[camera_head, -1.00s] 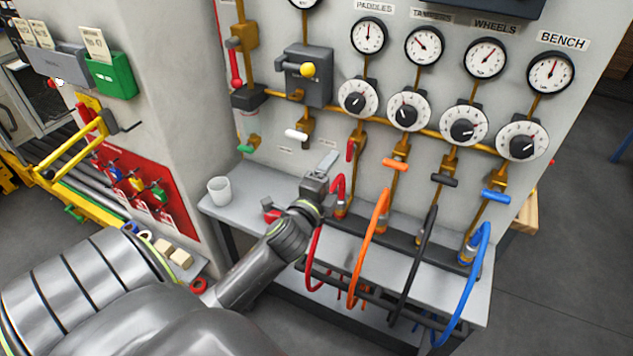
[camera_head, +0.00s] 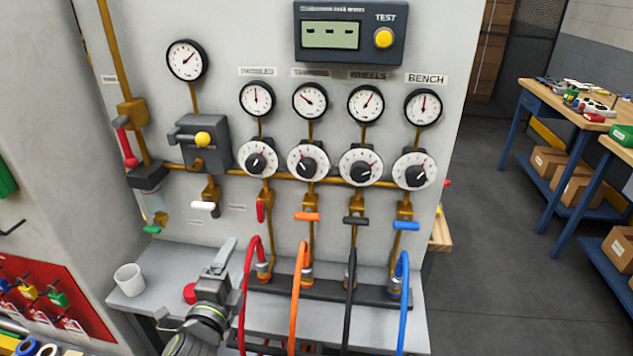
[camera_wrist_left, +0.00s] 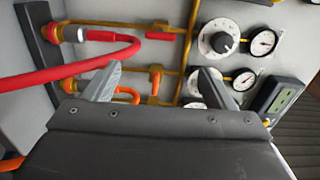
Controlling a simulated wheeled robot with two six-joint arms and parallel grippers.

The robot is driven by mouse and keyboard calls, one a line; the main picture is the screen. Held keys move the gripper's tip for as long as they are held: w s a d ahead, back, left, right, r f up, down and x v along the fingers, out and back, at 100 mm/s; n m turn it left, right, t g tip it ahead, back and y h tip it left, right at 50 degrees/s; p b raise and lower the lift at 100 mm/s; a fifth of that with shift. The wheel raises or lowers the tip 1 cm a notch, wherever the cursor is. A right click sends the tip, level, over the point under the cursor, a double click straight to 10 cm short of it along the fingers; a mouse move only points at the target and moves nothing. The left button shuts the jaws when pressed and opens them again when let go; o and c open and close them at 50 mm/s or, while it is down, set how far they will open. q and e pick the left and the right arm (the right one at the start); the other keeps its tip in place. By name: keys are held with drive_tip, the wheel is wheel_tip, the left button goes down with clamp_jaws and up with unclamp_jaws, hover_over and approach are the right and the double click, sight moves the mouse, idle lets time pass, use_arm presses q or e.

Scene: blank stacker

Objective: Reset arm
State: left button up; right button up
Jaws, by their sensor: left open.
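My left gripper (camera_head: 222,262) is over the grey shelf at the foot of the gauge panel, just left of the red hose (camera_head: 250,265). In the left wrist view its two fingers (camera_wrist_left: 155,84) stand apart with nothing between them. The red hose (camera_wrist_left: 100,65) crosses behind the left finger in that view; I cannot tell whether they touch. Part of my left arm shows at the bottom of the head view. My right gripper is in neither view.
Orange (camera_head: 296,300), black (camera_head: 350,300) and blue (camera_head: 405,290) hoses hang right of the red one. A white cup (camera_head: 129,280) stands on the shelf (camera_head: 150,305). Dials and gauges line the panel. A workbench (camera_head: 560,105) stands at the far right beyond open floor.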

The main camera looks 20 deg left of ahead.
use_arm(q)
drive_tip(key=s+d+f+n+g+h, duration=0.1)
drive_tip(key=s+d+f+n+g, duration=0.1)
drive_tip(key=s+f+n+g, duration=0.75)
drive_tip(key=s+d+f+n+g+h, duration=0.15)
drive_tip(key=s+f+n+g, duration=0.35)
drive_tip(key=s, duration=0.7)
wheel_tip(320, 180, down, 25)
drive_tip(key=n, duration=0.1)
drive_tip(key=s+f+g, duration=0.2)
drive_tip(key=s+f, duration=1.3)
drive_tip(key=f, duration=0.2)
drive_tip(key=shift+s+d, duration=0.2)
drive_tip(key=shift+s, duration=0.05)
